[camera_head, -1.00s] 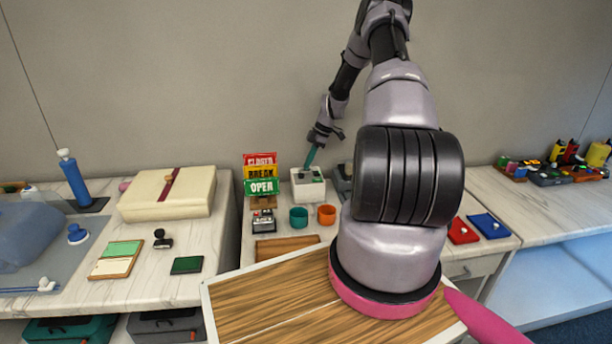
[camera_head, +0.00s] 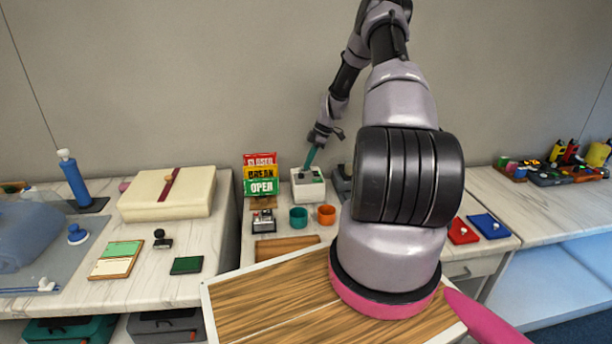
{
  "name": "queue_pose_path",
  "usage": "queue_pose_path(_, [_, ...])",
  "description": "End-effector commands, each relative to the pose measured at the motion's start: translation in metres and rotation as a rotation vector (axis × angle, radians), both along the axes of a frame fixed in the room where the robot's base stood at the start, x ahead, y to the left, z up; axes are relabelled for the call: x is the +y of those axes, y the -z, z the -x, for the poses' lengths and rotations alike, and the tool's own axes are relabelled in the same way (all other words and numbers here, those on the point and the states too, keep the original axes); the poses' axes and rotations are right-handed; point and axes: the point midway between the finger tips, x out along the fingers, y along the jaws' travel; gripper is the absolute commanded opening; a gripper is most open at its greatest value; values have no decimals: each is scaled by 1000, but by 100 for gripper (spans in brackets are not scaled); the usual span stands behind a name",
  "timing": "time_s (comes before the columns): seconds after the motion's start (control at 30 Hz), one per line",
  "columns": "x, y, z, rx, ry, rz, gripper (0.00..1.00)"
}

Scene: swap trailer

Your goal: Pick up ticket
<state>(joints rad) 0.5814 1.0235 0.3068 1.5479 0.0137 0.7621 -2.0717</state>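My gripper (camera_head: 311,158) is at the far end of my arm, pointing down at the back of the middle table. A narrow teal piece shows at its tip; I cannot tell whether this is a finger or something held. Just below it stands a small white box (camera_head: 309,190) with a dark top opening and a green patch on its right. The tip is above or at the box top; contact is too small to tell. I cannot make out a ticket for certain. The finger gap is not visible.
A red, yellow and green sign stack (camera_head: 261,176) stands left of the box. A teal cup (camera_head: 298,217) and an orange cup (camera_head: 326,214) stand in front. A small metal device (camera_head: 263,222) sits left of the cups. My arm hides the table's right part.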

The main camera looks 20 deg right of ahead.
Motion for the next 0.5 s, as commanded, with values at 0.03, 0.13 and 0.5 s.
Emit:
queue_pose_path(0.03, [0,0,0,0,0,0,0])
queue_pose_path(0.13, [0,0,0,0,0,0,0])
queue_pose_path(0.5, [-1,-53,0,-3,0,2,0])
